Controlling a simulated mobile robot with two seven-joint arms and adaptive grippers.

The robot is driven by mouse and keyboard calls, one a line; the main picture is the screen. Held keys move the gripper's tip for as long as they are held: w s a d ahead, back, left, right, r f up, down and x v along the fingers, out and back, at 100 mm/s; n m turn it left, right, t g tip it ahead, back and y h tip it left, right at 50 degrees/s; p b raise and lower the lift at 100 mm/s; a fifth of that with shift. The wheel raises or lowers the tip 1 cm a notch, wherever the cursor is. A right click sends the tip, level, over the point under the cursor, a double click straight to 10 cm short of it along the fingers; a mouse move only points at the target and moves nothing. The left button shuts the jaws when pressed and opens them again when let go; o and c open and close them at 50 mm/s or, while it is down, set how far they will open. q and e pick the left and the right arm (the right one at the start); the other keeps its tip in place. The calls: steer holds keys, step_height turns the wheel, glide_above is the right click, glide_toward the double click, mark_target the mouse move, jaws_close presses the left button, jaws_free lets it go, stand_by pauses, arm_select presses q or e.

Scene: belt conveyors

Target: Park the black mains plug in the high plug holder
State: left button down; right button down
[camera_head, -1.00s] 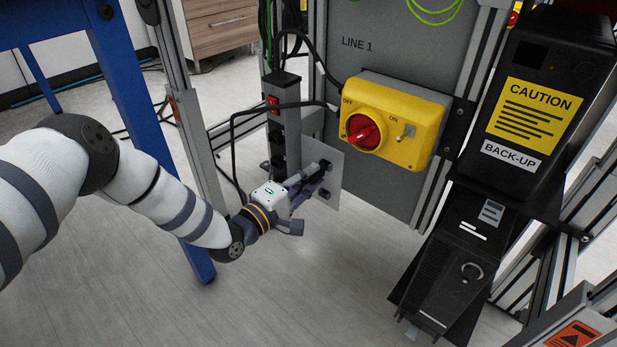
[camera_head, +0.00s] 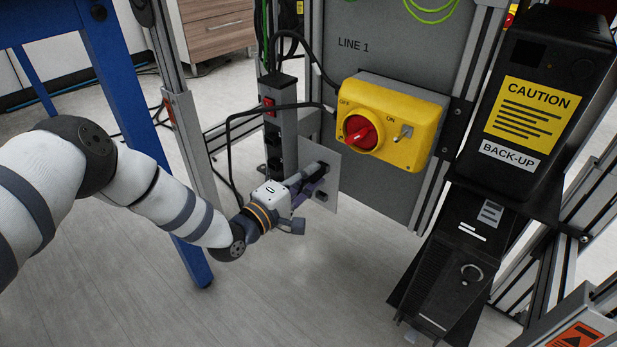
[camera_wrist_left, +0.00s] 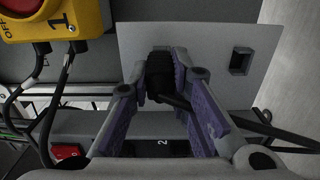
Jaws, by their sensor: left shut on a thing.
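The black mains plug (camera_wrist_left: 159,82) is between the fingertips of my left gripper (camera_wrist_left: 163,75), which is shut on it. In the left wrist view the plug's front is against or very close to the grey holder plate (camera_wrist_left: 205,45); its seating is hidden. The plug is at the high holder's place on this plate, and the lower holder (camera_wrist_left: 240,61) is empty. A black cable runs from the plug to the right. In the head view my left gripper (camera_head: 312,184) reaches the plate (camera_head: 332,158) from the left. My right gripper is not in view.
A grey power strip (camera_head: 283,125) with a red switch stands left of the plate, with black cables looping beside it. A yellow switch box (camera_head: 410,125) with a red knob sits above right. Black back-up units (camera_head: 470,240) stand at right. The floor below is clear.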

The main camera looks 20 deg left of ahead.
arm_select(q)
steer(key=c, duration=1.4)
jaws_free()
